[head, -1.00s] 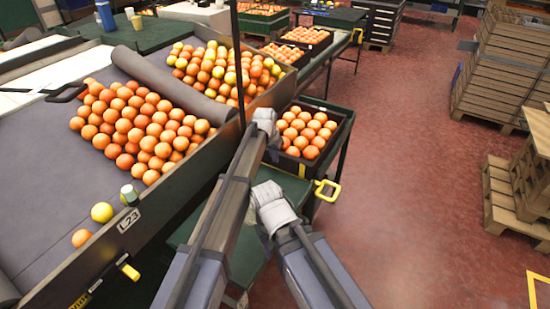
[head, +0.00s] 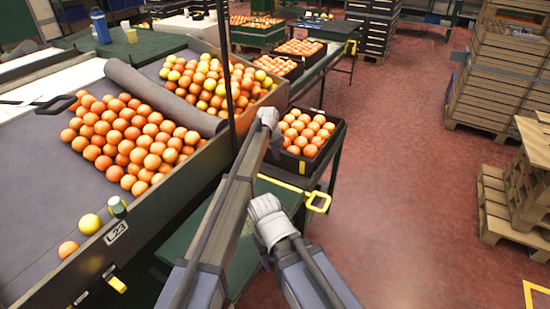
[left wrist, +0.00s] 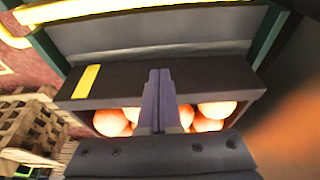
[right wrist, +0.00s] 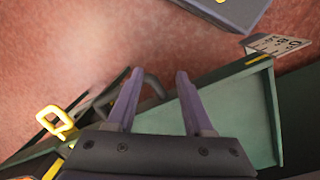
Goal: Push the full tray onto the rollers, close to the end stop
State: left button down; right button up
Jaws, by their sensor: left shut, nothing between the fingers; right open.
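The full tray (head: 333,141), a black tray filled with oranges, sits on a dark stand right of the sorting bench. My left gripper (head: 275,148) is at the tray's near left side. In the left wrist view its fingers (left wrist: 160,80) are shut and empty, in front of the tray's dark wall (left wrist: 110,88) with a yellow label; whether they touch it is unclear. Oranges show on both sides of the fingers. In the right wrist view my right gripper (right wrist: 155,85) is open and empty above the green stand (right wrist: 245,110). Rollers and end stop cannot be made out.
A sloping bench (head: 60,195) with piled oranges and lemons stands at left. A yellow handle (head: 318,200) sticks out near the tray. More filled trays (head: 300,47) stand further back. Wooden pallets (head: 497,210) are at right, with clear red floor between.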

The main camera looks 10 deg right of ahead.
pick_arm(q)
jog(key=shift+s+a, duration=0.1)
jog(key=shift+s, duration=0.05)
jog(key=s+a, duration=0.2)
jog(key=s, duration=0.1)
jog(key=shift+s+a, duration=0.1)
jog(key=shift+s, duration=0.05)
jog(key=p+v, duration=1)
jog(key=s+a+r+n+g+y+p, duration=0.1)
jog(key=s+a, duration=0.4)
jog(key=s, duration=0.8)
jog(key=s+a+r+n+g+y+p, duration=0.1)
jog(key=s+a, duration=0.4)
jog(key=s, duration=0.8)
jog(key=s+a+r+n+g+y+p, duration=0.1)
jog(key=s+a+r+p, duration=0.2)
jog(key=s, duration=1)
jog(key=shift+a+r+p, duration=0.15)
jog(key=shift+a+p, duration=0.2)
jog(key=shift+a, duration=0.55)
jog(key=shift+s, duration=0.1)
